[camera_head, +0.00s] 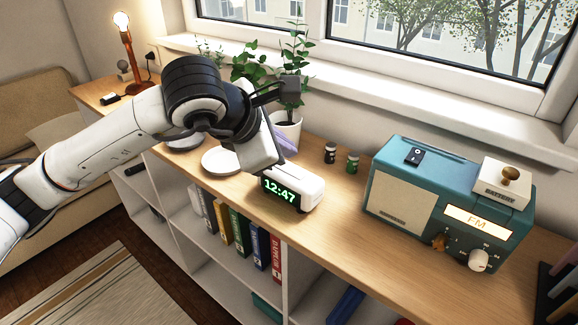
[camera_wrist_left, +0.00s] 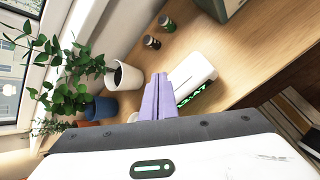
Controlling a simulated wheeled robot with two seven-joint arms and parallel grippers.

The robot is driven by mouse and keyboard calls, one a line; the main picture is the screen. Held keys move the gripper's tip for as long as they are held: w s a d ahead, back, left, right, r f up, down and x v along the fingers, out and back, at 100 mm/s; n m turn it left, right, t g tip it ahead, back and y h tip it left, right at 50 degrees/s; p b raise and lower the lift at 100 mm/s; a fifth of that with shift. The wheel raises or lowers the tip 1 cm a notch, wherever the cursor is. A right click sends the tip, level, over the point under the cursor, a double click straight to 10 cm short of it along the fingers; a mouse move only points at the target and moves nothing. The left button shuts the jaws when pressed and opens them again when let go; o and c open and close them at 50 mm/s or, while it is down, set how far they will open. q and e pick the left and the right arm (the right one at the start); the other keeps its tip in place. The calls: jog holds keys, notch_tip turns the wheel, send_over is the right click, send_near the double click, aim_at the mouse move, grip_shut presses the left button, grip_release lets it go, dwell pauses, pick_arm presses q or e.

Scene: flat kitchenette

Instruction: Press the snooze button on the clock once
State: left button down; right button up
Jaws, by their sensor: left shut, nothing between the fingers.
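The clock (camera_head: 308,188) is a small white box with a green lit display reading 12:47, standing on the wooden shelf top. In the left wrist view the clock (camera_wrist_left: 196,68) lies just right of the fingertips, its white top showing and its display partly hidden by the fingers. My left gripper (camera_head: 289,144) has purple fingers, partly hidden by its own wrist, just behind and above the clock. In the left wrist view the gripper (camera_wrist_left: 158,76) is shut and empty, its fingers together. I cannot tell whether it touches the clock. My right gripper is in neither view.
A teal radio (camera_head: 456,191) stands right of the clock, with two small jars (camera_head: 330,153) between them, further back. A white plate (camera_head: 221,161) lies left, and a potted plant (camera_head: 288,128) stands behind near the window. The wood in front of the radio is clear.

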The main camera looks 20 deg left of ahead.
pick_arm(q)
jog(key=shift+r+p, duration=0.7)
jog(key=shift+r, duration=1.1)
jog(key=shift+s+f, duration=0.1)
